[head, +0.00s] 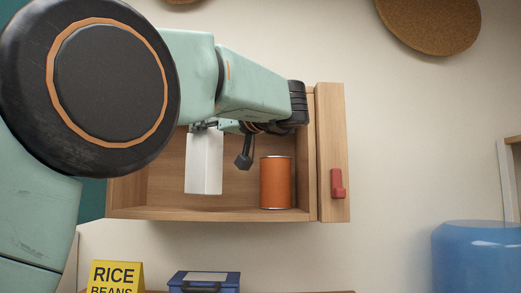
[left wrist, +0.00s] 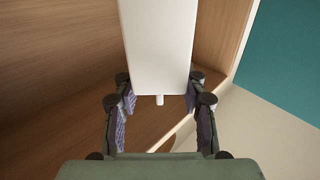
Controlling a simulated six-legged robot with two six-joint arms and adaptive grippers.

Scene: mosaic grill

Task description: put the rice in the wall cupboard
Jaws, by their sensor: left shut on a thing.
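The wall cupboard (head: 265,214) is a wooden box on the wall. Its door (head: 331,120) stands open at the right, with a red handle (head: 338,184). My left gripper (head: 206,126) is shut on a plain white carton (head: 204,165), and the arm reaches across the cupboard's front. The carton shows upright against the cupboard's open interior, its lower end a little above the floor line. No label shows on it, so I cannot read whether it is the rice. In the left wrist view the carton (left wrist: 160,45) is between the fingers (left wrist: 159,103). My right gripper is not in view.
An orange can (head: 275,183) stands inside the cupboard on the right. Below are a yellow sign (head: 115,276) reading RICE BEANS and a blue case (head: 204,283). A blue translucent container (head: 478,255) is at lower right. Cupboard floor is clear between carton and can.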

